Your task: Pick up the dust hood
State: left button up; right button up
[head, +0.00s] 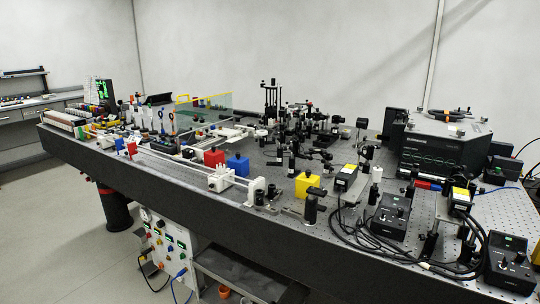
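I cannot tell for certain which thing is the dust hood. A clear, greenish panel or cover with a yellow edge (218,101) stands upright towards the back left of the optical table (300,231); it may be the hood. Small parts show through and around it. Neither of my grippers is in the head view, and nothing is seen touching the panel.
Red (214,158), blue (238,165) and yellow (307,185) blocks stand near the front edge. Black optic mounts crowd the middle. A large black instrument (440,145), control boxes (391,214) and loose cables fill the right. Floor (60,240) is clear at left.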

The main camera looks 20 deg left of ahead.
aim_at(241, 164)
jog(key=k, duration=1.25)
jog(key=u, duration=1.25)
jog(key=i, duration=1)
jog(key=u, duration=1)
jog(key=i, duration=1.8)
jog(key=z, duration=0.55)
